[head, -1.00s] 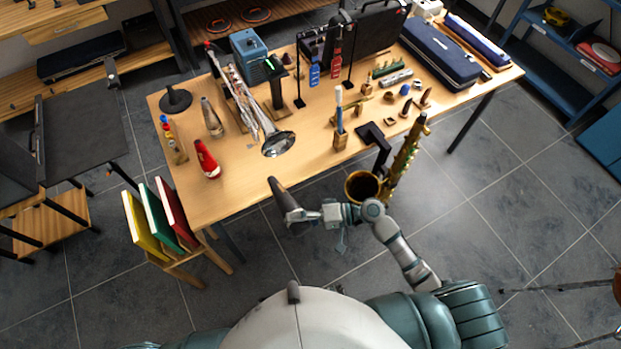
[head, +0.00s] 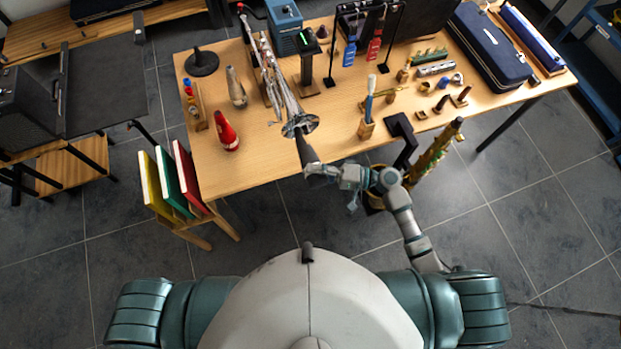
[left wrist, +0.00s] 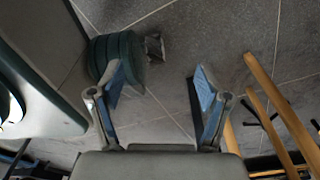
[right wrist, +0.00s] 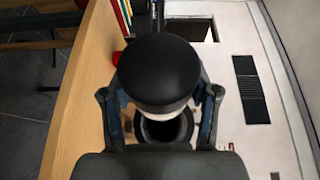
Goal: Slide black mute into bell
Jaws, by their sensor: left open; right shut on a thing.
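The black mute (head: 305,149) is in my right gripper (head: 318,170), at the front edge of the table. The gripper is shut around it. The mute's far end meets the mouth of the silver trumpet's bell (head: 301,124); I cannot tell how far inside it is. The trumpet (head: 275,80) lies with its bell toward me. In the right wrist view the mute's round black end (right wrist: 158,72) sits between the fingers and hides what is behind it. My left gripper (left wrist: 160,85) is open and empty in the left wrist view, above the floor.
A saxophone (head: 435,150) stands near my right forearm. Bare tabletop (head: 265,160) lies left of the bell.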

